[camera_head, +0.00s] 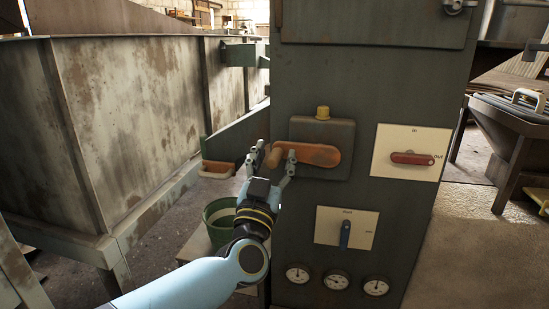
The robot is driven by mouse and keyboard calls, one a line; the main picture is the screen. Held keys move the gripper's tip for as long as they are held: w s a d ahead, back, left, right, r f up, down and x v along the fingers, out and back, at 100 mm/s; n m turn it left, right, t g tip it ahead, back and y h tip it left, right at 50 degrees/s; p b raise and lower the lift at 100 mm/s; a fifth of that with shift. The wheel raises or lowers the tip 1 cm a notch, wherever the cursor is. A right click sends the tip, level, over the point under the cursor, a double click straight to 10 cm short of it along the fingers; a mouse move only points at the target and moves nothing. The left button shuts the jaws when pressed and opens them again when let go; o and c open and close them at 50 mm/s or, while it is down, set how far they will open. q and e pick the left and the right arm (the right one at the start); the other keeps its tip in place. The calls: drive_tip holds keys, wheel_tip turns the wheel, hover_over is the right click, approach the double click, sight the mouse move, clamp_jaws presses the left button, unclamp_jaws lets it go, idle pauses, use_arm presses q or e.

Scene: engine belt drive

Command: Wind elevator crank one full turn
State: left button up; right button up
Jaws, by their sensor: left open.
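The crank (318,154) is a rusty orange-brown arm on a dark box on the front of the grey-green cabinet (300,90). It points left, and its rounded handle (274,157) is at the left end. My left gripper (272,163) comes up from below left. Its two fingers are spread, one to the left of the handle and one to the right, over the crank arm. I cannot tell whether the fingers touch the handle. My right gripper does not show.
A red lever (411,158) and a blue lever (345,234) sit on white plates. Several gauges (336,280) are below. A large rusty bin (130,110) fills the left.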

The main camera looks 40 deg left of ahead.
use_arm(q)
drive_tip(key=shift+w, duration=0.1)
clamp_jaws()
idle(0.3)
